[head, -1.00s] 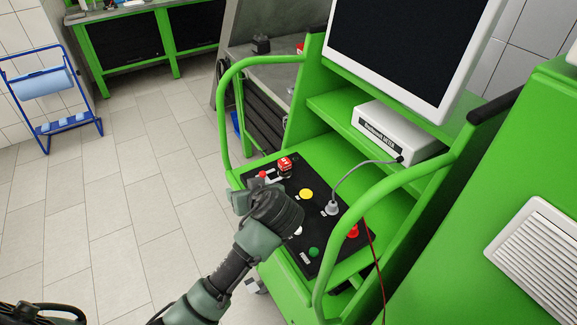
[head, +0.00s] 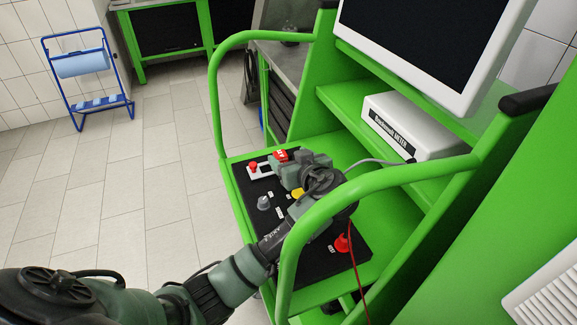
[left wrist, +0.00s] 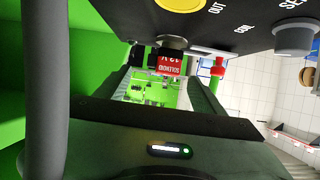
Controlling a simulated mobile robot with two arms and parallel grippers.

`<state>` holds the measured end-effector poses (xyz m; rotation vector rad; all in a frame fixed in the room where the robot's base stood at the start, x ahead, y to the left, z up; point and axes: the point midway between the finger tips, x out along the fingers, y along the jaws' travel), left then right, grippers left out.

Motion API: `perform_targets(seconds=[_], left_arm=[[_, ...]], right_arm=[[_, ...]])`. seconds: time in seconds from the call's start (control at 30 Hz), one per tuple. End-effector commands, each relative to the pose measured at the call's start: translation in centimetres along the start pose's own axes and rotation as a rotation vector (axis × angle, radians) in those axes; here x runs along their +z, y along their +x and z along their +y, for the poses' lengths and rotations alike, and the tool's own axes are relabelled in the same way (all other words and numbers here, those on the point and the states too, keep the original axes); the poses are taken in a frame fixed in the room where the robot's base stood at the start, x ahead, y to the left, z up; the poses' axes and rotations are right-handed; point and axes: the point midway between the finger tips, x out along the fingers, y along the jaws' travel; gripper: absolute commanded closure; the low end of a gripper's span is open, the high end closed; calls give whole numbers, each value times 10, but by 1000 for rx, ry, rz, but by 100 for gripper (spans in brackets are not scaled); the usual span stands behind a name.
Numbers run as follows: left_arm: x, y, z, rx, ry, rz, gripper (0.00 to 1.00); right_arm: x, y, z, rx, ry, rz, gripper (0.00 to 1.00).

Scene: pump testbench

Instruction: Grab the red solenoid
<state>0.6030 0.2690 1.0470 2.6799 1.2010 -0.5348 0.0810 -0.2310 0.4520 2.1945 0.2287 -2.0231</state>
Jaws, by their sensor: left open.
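The red solenoid (head: 280,155) sits at the back left of the black control panel (head: 280,233) in the head view. In the left wrist view its red face (left wrist: 170,65), lettered SOLENOID 12 V, shows between the finger tips. My left gripper (head: 288,167) reaches over the panel from the right and its tips are close beside the solenoid. In the left wrist view the left gripper (left wrist: 165,78) is open, a finger on either side of the solenoid. Whether the fingers touch it cannot be told. My right gripper is not in view.
A red push-button (head: 253,167) is just left of the solenoid. A yellow button (head: 297,193), a grey knob (head: 264,202) and a red knob (head: 342,243) are on the panel. Green rails (head: 216,95) flank it. A white meter box (head: 405,128) and monitor stand behind.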

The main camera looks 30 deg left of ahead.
Motion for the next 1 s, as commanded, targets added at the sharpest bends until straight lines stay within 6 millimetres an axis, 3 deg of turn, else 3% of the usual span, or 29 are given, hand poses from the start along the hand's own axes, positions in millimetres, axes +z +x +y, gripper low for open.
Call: perform_targets(seconds=[0.5,0.83,0.87,1.0], left_arm=[[3,68,-1,-3,0,3,31],[0,76,-1,0,0,0,31],[0,76,-1,0,0,0,34],[0,76,-1,0,0,-1,73]], right_arm=[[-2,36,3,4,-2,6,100],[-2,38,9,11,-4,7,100],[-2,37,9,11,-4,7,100],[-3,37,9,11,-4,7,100]])
